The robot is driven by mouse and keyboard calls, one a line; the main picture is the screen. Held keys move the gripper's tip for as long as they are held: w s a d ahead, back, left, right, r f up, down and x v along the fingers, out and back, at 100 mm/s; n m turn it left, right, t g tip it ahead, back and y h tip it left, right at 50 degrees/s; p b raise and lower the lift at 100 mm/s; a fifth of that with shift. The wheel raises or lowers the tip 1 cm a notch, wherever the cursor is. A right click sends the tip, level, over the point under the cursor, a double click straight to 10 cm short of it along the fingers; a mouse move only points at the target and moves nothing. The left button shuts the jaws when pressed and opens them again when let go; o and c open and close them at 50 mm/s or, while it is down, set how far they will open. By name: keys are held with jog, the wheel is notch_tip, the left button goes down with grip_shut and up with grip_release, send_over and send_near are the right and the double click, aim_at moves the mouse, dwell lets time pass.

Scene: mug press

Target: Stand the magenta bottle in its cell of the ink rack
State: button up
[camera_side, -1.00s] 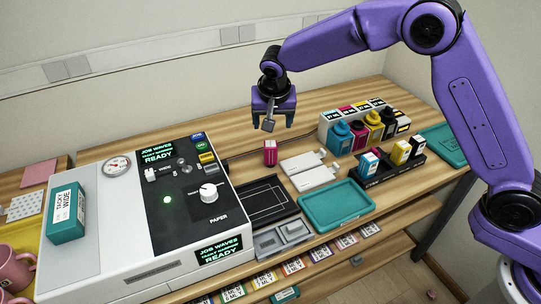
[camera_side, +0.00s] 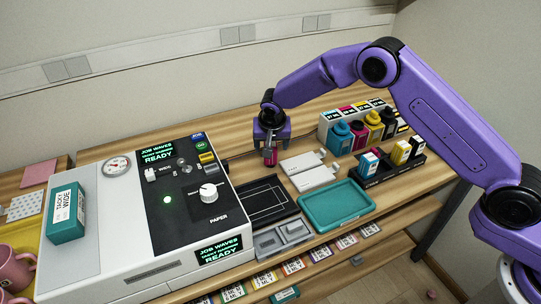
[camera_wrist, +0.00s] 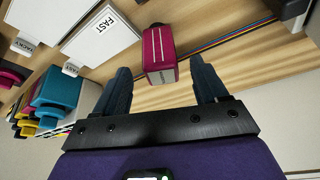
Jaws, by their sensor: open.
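In the wrist view the bottle (camera_wrist: 160,50) shows between and beyond the two spread fingers of my gripper (camera_wrist: 161,72), with clear gaps on both sides. The ink rack (camera_side: 372,184) is a black tray at the right. It holds a cyan bottle (camera_side: 369,163), a yellow bottle (camera_side: 400,152) and a black one (camera_side: 417,146), with a gap between cyan and yellow.
The white press (camera_side: 110,255) fills the left. Large ink jugs (camera_side: 340,140) with cartons stand behind the rack. A cable (camera_wrist: 225,42) runs behind the bottle.

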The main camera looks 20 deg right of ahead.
jog(key=shift+x, duration=2.3)
jog(key=shift+w+r, duration=0.1)
jog(key=shift+w, duration=0.05)
jog(key=shift+c, duration=0.3)
jog(key=c, duration=1.2)
